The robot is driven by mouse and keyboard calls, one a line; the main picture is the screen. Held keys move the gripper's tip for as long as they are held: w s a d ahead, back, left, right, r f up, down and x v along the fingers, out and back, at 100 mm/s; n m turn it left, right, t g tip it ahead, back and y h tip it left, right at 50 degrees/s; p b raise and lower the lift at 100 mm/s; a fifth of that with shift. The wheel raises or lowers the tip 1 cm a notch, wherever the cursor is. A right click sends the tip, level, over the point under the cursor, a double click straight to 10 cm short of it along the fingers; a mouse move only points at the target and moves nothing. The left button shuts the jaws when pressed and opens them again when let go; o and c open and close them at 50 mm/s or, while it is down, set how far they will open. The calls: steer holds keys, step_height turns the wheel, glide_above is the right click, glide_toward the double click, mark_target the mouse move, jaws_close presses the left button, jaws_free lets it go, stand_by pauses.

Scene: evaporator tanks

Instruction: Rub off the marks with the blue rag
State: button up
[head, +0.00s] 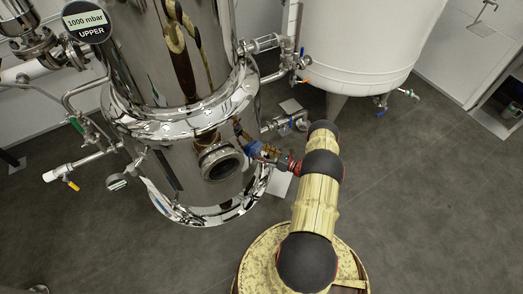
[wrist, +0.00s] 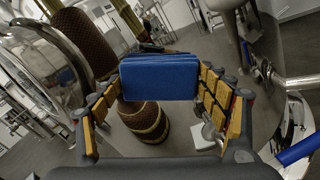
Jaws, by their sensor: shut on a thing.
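The blue rag (wrist: 160,78) is a folded block in the middle of the wrist view. My gripper (wrist: 162,88) is shut on it, with one finger at each side. In the head view my gripper (head: 270,154) is at the right side of the polished steel tank (head: 166,168), and the rag (head: 254,148) shows as a small blue patch at its front, close to the tank wall. I cannot tell whether the rag touches the steel. I cannot make out any marks for certain; brown shapes on the tank look like reflections.
A round porthole (head: 221,163) sticks out of the tank beside my gripper. Pipes and valves (head: 292,122) stand behind it. A white tank (head: 352,45) is at the back right. The grey floor (head: 430,200) at the right is clear.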

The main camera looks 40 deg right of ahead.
steer(key=shift+s+a+p, duration=0.15)
steer(key=shift+s+a, duration=0.15)
steer(key=shift+a, duration=0.8)
steer(key=shift+s+a+p, duration=0.2)
steer(key=shift+s+a, duration=0.1)
steer(key=shift+a, duration=0.75)
steer(key=shift+s+a+p, duration=0.15)
steer(key=shift+s+a, duration=0.15)
steer(key=shift+a, duration=0.8)
steer(key=shift+w+r+p, duration=0.1)
steer(key=shift+r+p, duration=0.55)
steer(key=shift+r, duration=0.55)
steer(key=shift+w+d+f+b, duration=0.1)
steer(key=shift+w+d+b, duration=0.1)
steer(key=shift+d+b, duration=0.65)
steer(key=shift+w+d+r+b, duration=0.1)
steer(key=shift+w+d+b, duration=0.1)
steer(key=shift+d+b, duration=0.6)
steer(key=shift+w+d+f+b, duration=0.1)
steer(key=shift+w+d+b, duration=0.1)
steer(key=shift+d+b, duration=0.6)
steer(key=shift+w+d+p, duration=0.1)
steer(key=shift+w+d, duration=0.15)
steer(key=shift+d, duration=0.6)
steer(key=shift+w+d+p, duration=0.1)
steer(key=shift+w+d, duration=0.2)
steer(key=shift+d, duration=0.6)
steer(key=shift+w+d+p, duration=0.1)
steer(key=shift+w+d, duration=0.15)
steer(key=shift+d, duration=0.6)
